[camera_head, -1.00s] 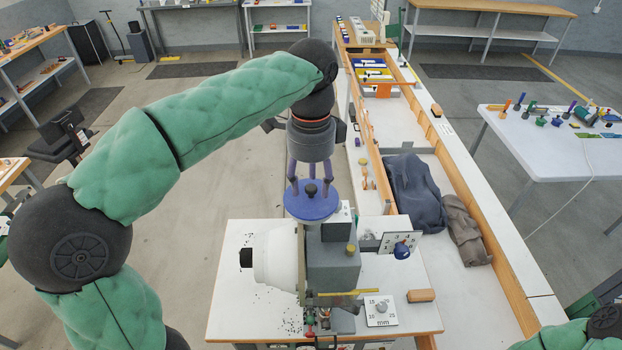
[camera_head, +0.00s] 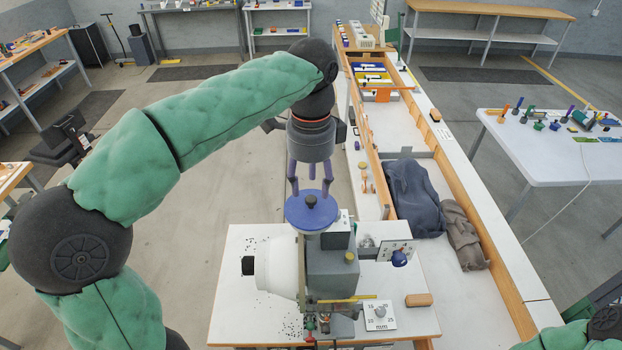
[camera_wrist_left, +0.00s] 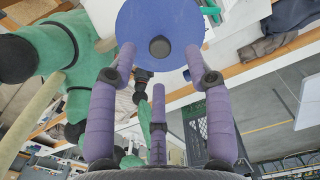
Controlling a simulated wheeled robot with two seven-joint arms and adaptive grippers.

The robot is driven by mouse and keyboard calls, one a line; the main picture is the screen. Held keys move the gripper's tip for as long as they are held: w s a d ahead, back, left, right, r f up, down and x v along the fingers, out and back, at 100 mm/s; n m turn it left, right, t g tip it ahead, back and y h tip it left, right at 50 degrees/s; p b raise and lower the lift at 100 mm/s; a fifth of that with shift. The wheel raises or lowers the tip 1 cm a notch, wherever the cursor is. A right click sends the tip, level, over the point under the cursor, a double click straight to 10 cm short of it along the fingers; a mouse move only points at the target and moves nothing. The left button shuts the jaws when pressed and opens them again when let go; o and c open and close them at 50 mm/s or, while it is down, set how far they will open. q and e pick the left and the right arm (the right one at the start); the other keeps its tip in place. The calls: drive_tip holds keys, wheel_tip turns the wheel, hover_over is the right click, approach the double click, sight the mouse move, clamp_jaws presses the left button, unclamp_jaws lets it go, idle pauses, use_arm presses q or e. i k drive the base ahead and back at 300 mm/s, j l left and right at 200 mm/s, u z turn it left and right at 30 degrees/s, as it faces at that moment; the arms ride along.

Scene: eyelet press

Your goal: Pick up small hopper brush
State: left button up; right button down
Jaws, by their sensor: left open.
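My left gripper (camera_head: 311,192) has three purple fingers, spread open and pointing down over a round blue disc (camera_head: 296,217) with a black knob (camera_head: 311,200). In the left wrist view, the disc (camera_wrist_left: 158,18) lies just beyond the open fingertips (camera_wrist_left: 160,68). I cannot tell whether they touch it. A small wooden-backed block (camera_head: 418,300), which looks like the hopper brush, lies on the white press table at right, apart from the gripper. Its bristles are not clear. My right gripper is outside the picture.
The grey press (camera_head: 333,268) and white drum (camera_head: 276,265) stand on the white table (camera_head: 228,318) below my left gripper. A size plate (camera_head: 380,316) lies left of the block. The long bench holds dark cloth (camera_head: 412,197) and a brown bag (camera_head: 462,235).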

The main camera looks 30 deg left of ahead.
sight(414, 301)
drive_tip(key=k+l, duration=0.8)
drive_tip(key=k, duration=0.05)
